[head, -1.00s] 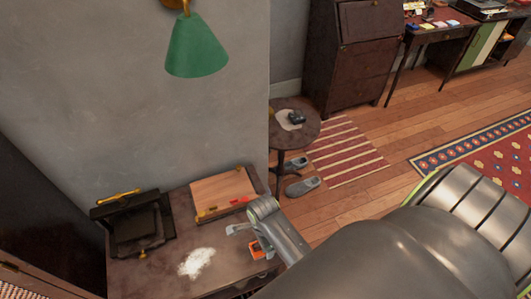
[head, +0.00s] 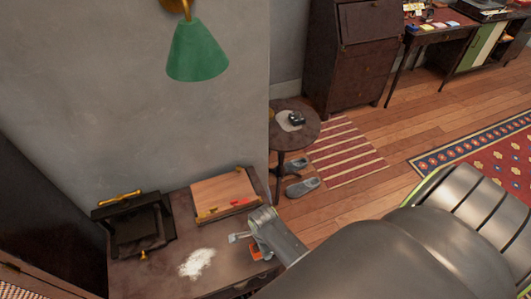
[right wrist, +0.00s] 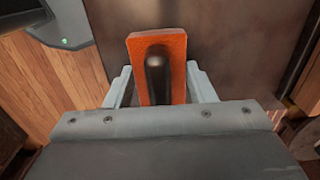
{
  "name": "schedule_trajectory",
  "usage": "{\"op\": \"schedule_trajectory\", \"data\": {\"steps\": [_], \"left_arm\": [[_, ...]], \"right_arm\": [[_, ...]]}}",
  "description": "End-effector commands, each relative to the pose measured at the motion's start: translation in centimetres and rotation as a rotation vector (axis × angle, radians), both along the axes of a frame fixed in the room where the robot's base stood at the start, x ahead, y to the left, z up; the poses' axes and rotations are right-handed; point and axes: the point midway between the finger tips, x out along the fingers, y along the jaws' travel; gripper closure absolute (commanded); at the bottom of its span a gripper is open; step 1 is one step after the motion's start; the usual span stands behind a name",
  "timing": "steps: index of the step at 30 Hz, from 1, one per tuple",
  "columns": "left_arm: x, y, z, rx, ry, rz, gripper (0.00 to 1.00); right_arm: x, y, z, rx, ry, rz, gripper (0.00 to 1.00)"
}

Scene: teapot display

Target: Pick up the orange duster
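The orange duster (head: 255,253) lies near the right side of the small dark table, partly hidden by my right gripper. In the right wrist view the orange duster (right wrist: 178,62) has a dark handle along its middle and sits between the two fingers of my right gripper (right wrist: 160,85). The fingers are open around it, with narrow gaps at its sides. In the head view my right gripper (head: 250,243) is low over the duster. My left gripper is not in view.
The table (head: 175,262) also holds a white powder patch (head: 197,263), a wooden board (head: 224,190) with small coloured items, and a black press-like device (head: 134,228). A grey wall rises behind it. A round side table (head: 302,135) stands beyond.

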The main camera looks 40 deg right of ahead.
Motion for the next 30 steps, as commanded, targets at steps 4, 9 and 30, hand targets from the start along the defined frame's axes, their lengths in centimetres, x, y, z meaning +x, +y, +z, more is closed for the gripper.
{"op": "schedule_trajectory", "data": {"steps": [4, 9, 30], "left_arm": [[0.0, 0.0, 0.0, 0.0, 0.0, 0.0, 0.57], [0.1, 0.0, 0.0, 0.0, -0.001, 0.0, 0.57], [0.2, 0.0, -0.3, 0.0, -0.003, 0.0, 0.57]], "right_arm": [[0.0, 0.0, 0.0, 0.0, 0.001, 0.0, 0.73], [0.0, 0.0, 0.0, 0.0, 0.0, 0.0, 0.74], [0.1, 0.0, 7.0, 0.0, -0.004, 0.0, 0.74]]}}
